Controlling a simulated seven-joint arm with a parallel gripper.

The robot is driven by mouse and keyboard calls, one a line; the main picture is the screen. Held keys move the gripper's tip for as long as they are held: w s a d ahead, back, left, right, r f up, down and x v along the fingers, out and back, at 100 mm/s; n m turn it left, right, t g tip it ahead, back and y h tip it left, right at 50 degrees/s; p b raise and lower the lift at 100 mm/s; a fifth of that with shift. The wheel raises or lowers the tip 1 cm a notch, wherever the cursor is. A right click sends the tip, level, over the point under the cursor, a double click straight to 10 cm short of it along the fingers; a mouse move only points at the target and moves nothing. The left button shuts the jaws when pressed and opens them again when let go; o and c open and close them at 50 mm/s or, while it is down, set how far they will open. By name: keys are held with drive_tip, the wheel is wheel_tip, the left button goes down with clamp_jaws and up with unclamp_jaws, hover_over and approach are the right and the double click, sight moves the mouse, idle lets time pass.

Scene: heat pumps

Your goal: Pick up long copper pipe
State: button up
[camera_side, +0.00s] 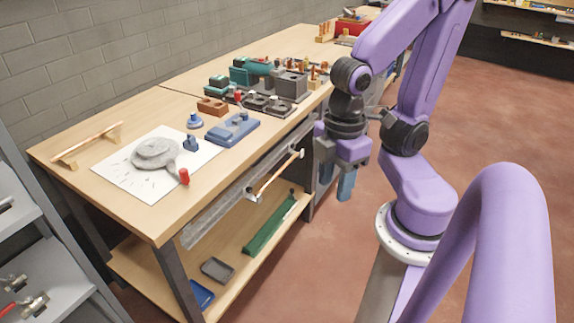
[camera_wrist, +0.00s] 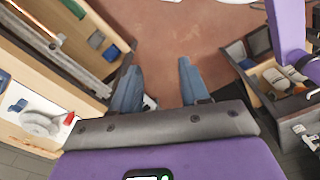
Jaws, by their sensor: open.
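One copper pipe (camera_side: 86,143) lies across two small wooden supports at the far left of the workbench. Another copper pipe (camera_side: 276,173) sits in white holders along the bench's front edge; a copper rod (camera_wrist: 36,24) at the upper left of the wrist view appears to be this one. I cannot tell for sure which is the long one. My gripper (camera_side: 346,184) hangs in front of the bench, right of the front-edge pipe and apart from it. In the wrist view its two blue-grey fingers (camera_wrist: 158,85) are spread, with only floor between them.
The workbench (camera_side: 60,150) holds a white sheet (camera_side: 130,185) with a grey round part and red-handled tool, a blue part (camera_side: 232,130), and pump parts (camera_side: 270,85). A lower shelf (camera_side: 240,268) carries trays and a green bar. Another shelf (camera_side: 35,235) stands at left. Floor is clear ahead.

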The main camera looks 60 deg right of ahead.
wheel_tip(320, 180, up, 5)
drive_tip(key=w+a+f+m+t+y, duration=0.15)
drive_tip(key=w+m, duration=0.45)
drive_tip(key=w, duration=0.6)
drive_tip(key=w+d+f+m+t+h, duration=0.1)
drive_tip(key=w+d+m+t, duration=0.4)
drive_tip(key=w, duration=0.5)
drive_tip(key=w+d+f+m+t+h, duration=0.15)
drive_tip(key=w+d+m, duration=0.25)
drive_tip(key=w+m, duration=0.5)
drive_tip(key=s+d+r+m+t+h, duration=0.1)
drive_tip(key=d+m+t+h, duration=0.2)
drive_tip(key=d+m, duration=0.35)
drive_tip(key=s+d+r+m+t+h, duration=0.1)
drive_tip(key=s+d+m+t+h, duration=0.2)
drive_tip(key=d, duration=0.6)
drive_tip(key=s+d+r+m+h, duration=0.2)
drive_tip(key=s+d+m+h, duration=0.2)
drive_tip(key=s+d+m, duration=0.35)
approach(290, 159)
drive_tip(key=shift+m+t, duration=0.3)
drive_tip(key=shift+f+x, duration=0.2)
drive_tip(key=shift+x, duration=1.5)
drive_tip(key=shift+f+x, duration=0.15)
drive_tip(key=shift+x, duration=1.5)
drive_tip(key=shift+f+x, duration=0.2)
drive_tip(key=shift+x, duration=1.5)
